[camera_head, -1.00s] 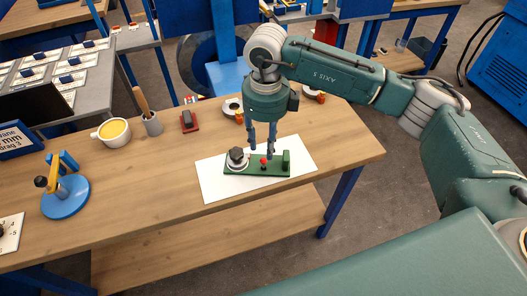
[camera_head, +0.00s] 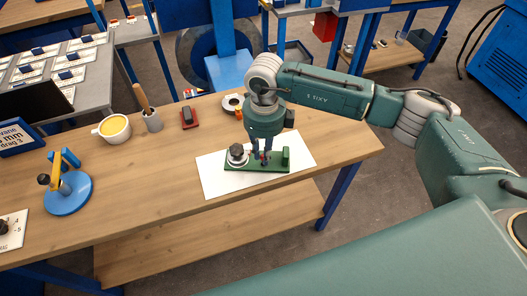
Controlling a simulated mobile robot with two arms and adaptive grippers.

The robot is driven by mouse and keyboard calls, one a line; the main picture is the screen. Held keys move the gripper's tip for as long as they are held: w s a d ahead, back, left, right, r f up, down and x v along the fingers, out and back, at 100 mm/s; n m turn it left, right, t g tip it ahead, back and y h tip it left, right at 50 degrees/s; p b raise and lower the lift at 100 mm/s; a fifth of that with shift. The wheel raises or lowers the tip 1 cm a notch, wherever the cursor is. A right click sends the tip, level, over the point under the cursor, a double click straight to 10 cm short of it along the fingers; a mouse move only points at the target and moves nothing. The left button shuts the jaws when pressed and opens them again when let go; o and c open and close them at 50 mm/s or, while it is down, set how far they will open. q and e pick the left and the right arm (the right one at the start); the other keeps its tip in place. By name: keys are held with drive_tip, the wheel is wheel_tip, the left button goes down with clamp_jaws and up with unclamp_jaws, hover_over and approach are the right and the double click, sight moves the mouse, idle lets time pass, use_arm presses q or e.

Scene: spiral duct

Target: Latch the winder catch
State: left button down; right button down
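The winder (camera_head: 240,166) is a small green base on a white sheet. It carries a round grey-and-white piece with a dark knob (camera_head: 237,150) at its left and an upright green block (camera_head: 285,156) at its right. The small red-tipped catch between them is mostly hidden by my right gripper (camera_head: 262,156). That gripper points down from above, its blue fingers apart on either side of the catch; I cannot see whether they touch it. My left gripper is out of view.
The white sheet (camera_head: 216,183) lies on the wooden bench (camera_head: 150,195). A blue round stand (camera_head: 68,194), a cup with yellow contents (camera_head: 114,128), a grey holder with a wooden handle (camera_head: 152,121) and a red-and-black block (camera_head: 189,118) stand to the left. The bench front is clear.

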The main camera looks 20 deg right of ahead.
drive_tip(key=shift+s+a+f+t+h+b, duration=0.25)
drive_tip(key=shift+t+b, duration=0.3)
drive_tip(key=shift+b, duration=0.35)
drive_tip(key=shift+s+f+t+h+b, duration=0.2)
drive_tip(key=shift+s+t+b, duration=0.25)
drive_tip(key=shift+b, duration=0.45)
drive_tip(key=shift+s+r+t+b, duration=0.1)
drive_tip(key=shift+r+t+b, duration=0.1)
drive_tip(key=shift+t+b, duration=0.25)
drive_tip(key=shift+r, duration=0.15)
drive_tip(key=c, duration=1.7)
unclamp_jaws()
drive_tip(key=shift+o, duration=0.2)
drive_tip(key=shift+a+r, duration=0.1)
drive_tip(key=v, duration=1.1)
drive_tip(key=shift+s+r, duration=0.15)
drive_tip(key=shift+r, duration=0.2)
drive_tip(key=shift+a, duration=0.1)
